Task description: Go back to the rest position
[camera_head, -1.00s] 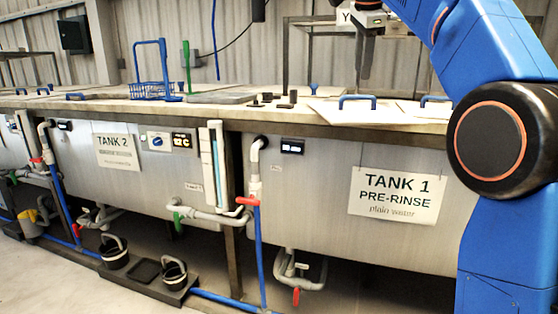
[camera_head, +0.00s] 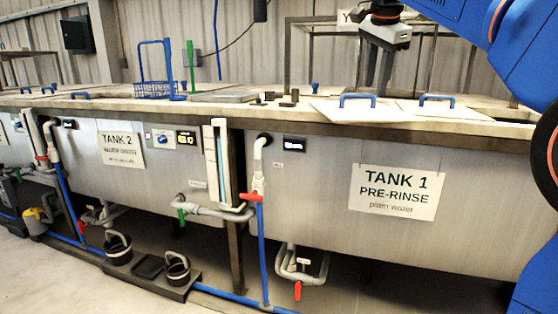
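My gripper (camera_head: 378,84) hangs in the air above the far side of the Tank 1 worktop, fingers pointing down. Two dark fingers show with a narrow gap between them, and nothing shows between them. My blue arm comes in from the upper right. Tank 1 (camera_head: 320,185) carries a white sign (camera_head: 397,192) reading "TANK 1 PRE-RINSE plain water". A white lid with a blue handle (camera_head: 357,101) lies on top, below and in front of my gripper.
Tank 2 (camera_head: 85,165) stands to the left, with a blue wire basket (camera_head: 155,90) on its top. Several small dark blocks (camera_head: 283,98) lie on the worktop. Floor is clear at lower left (camera_head: 45,285).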

